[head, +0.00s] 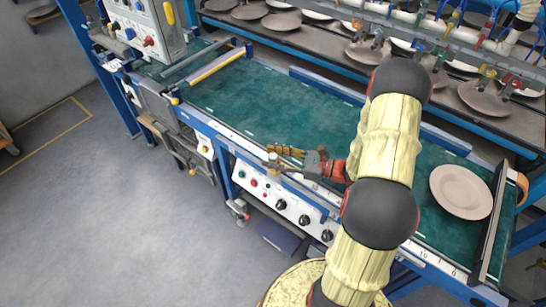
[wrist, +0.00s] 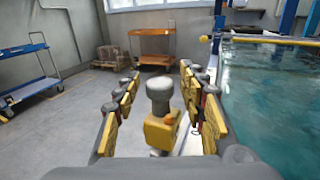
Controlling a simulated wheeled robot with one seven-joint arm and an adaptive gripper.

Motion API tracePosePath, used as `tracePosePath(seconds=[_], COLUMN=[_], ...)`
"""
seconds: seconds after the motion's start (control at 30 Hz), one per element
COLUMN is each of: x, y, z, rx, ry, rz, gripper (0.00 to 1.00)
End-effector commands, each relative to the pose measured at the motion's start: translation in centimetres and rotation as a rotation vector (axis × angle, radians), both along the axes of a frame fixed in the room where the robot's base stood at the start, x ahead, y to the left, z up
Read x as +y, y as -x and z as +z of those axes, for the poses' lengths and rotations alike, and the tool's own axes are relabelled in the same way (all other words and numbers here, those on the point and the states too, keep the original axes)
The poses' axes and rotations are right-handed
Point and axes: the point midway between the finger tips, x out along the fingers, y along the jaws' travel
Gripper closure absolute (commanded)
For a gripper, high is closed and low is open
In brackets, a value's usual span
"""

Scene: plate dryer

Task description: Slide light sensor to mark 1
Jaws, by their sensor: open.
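The light sensor (wrist: 162,130), a yellow block with a grey cylindrical knob on top, stands upright in the middle of the wrist view. My gripper (wrist: 160,90) is open, with one yellow-padded finger on each side of the sensor and visible gaps between. In the head view my gripper (head: 287,160) is at the near edge of the green conveyor belt (head: 250,95), above the control panel. The sensor is small and partly hidden by the fingers there. Small numbers show on the near rail (head: 430,258) at the lower right; mark 1 is hard to make out.
A pale plate (head: 461,192) lies on the belt's right end, near a dark crossbar (head: 492,220). A yellow bar (head: 215,68) crosses the belt's left part. A rack with several plates stands behind. The wrist view shows an orange cart (wrist: 153,48) and open floor.

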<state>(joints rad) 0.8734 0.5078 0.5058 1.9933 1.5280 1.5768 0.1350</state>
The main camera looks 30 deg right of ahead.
Motion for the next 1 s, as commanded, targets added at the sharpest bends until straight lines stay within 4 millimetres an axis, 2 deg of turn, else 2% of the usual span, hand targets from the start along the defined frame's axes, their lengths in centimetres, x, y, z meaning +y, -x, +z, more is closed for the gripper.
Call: tracePosePath(seconds=[0.07,0.8,1.0], x=[-0.02,-0.03,-0.03], y=[0.01,0.02,0.02], z=[0.02,0.0,0.0], rx=[0.0,-0.001,-0.001], ry=[0.0,0.001,0.001], rz=[0.0,0.0,0.0], gripper=[0.59,1.0,1.0])
